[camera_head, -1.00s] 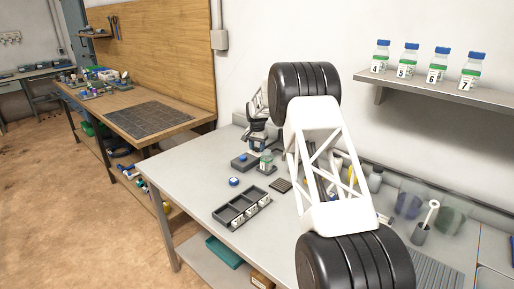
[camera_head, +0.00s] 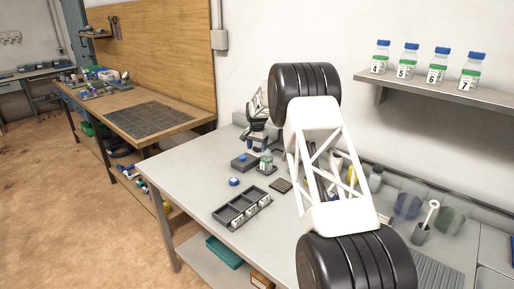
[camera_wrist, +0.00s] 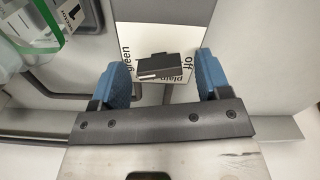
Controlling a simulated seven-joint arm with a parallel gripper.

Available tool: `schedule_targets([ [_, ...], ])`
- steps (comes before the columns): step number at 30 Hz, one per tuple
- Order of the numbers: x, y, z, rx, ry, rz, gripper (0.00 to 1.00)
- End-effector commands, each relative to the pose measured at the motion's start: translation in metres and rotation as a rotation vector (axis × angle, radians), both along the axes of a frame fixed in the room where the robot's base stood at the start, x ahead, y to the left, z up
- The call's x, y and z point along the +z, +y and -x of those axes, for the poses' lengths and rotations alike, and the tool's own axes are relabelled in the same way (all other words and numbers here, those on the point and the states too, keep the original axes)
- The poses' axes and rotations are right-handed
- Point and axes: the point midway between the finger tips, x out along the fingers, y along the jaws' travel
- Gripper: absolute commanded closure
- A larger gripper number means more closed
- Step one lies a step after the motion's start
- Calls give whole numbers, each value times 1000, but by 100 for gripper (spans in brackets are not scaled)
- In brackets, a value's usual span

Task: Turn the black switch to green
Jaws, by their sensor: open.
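The black switch (camera_wrist: 158,66) shows in the wrist view, on a white and grey panel (camera_wrist: 186,38). The word "green" is at its left, "off" at its right and "plain" just below it. A pale mark is on the switch's lower left edge; I cannot tell which word it is set to. My gripper (camera_wrist: 163,72) is open, with one blue finger on each side of the switch. Gaps show between the fingers and the switch. In the head view my arm covers this area, and I cannot make out the switch or the fingers.
In the wrist view, a clear container with a green band (camera_wrist: 40,48) is at upper left, near the left finger. In the head view, a black compartment tray (camera_head: 242,207) and a microscope (camera_head: 258,128) stand on the grey table (camera_head: 185,172). Several bottles stand on a wall shelf (camera_head: 430,91).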

Motion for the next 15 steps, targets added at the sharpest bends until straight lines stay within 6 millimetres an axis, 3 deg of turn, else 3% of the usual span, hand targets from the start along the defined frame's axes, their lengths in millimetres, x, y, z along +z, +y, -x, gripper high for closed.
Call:
schedule_targets([
  [8, 5, 0, 0, 0, 0, 0, 30],
  [15, 27, 0, 0, 0, -1, 0, 30],
])
